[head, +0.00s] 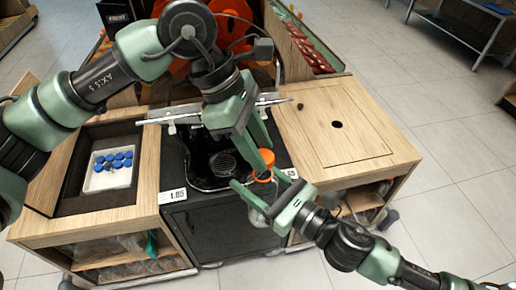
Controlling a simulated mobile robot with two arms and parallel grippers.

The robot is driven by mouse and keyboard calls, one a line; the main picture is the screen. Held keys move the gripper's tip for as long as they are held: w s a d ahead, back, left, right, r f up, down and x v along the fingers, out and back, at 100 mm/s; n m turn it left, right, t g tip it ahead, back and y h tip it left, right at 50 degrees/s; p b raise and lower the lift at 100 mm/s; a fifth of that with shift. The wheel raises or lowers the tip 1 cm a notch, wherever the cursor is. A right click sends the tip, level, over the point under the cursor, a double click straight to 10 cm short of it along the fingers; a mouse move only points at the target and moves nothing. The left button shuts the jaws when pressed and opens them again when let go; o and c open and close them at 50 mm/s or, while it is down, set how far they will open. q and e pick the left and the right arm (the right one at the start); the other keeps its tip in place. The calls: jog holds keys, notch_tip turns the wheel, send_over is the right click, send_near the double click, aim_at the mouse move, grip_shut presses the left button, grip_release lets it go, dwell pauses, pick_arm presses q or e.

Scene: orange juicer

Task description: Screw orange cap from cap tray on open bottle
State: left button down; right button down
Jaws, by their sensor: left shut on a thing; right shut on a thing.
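An orange cap (266,156) is between the fingertips of my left gripper (262,146), which reaches down from above. My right gripper (258,188) comes in from the lower right and is shut on a bottle (258,217), in front of the juicer. The cap is right above the bottle. Orange also shows at the bottle's upper part, just under the cap. Whether the cap touches the bottle's mouth cannot be told. The fingers hide much of the bottle. A white cap tray (88,183) on the left counter holds several blue caps (110,161); no orange cap is visible in it.
The black juicer with a round drain grate (222,163) stands behind the grippers, with a metal shelf (165,118) across it. A wooden counter with a dark hole (337,124) is at right. Red produce (318,60) lies behind. Floor in front is clear.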

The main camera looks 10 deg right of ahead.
pick_arm(q)
jog(key=shift+f, duration=0.1)
jog(key=shift+f, duration=0.8)
jog(key=shift+f, duration=0.55)
